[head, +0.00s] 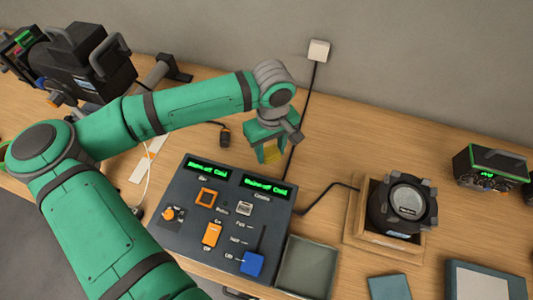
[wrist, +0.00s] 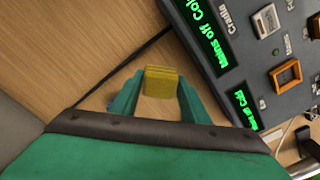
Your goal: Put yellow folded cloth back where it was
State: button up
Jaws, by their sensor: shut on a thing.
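The yellow folded cloth (wrist: 160,82) is between the two fingers of my gripper (wrist: 158,97) in the wrist view. My gripper is shut on it. In the head view my gripper (head: 270,150) points down behind the control panel, and the cloth (head: 272,153) shows as a small yellow patch at the fingertips. The cloth appears to be above the wooden table; whether it touches the surface I cannot tell.
The control panel (head: 180,237) has green displays, a blue fader knob (head: 252,263) and orange buttons. A grey tray (head: 307,266) lies to its right. A black lamp (head: 400,205) sits in a wooden frame (head: 352,238). A black cable crosses the table near my gripper.

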aim_at(266, 147)
jog(key=shift+w+a+f, duration=0.3)
jog(key=shift+w+f, duration=0.15)
jog(key=shift+f, duration=0.1)
jog(key=shift+w+a+f, duration=0.3)
jog(key=shift+w+f, duration=0.15)
jog(key=shift+f, duration=0.1)
jog(key=shift+w+f, duration=0.2)
jog(key=shift+f, duration=1.55)
jog(key=o, duration=1.1)
jog(key=shift+f, duration=0.1)
notch_tip(266, 147, up, 12)
jog(key=shift+w, duration=0.1)
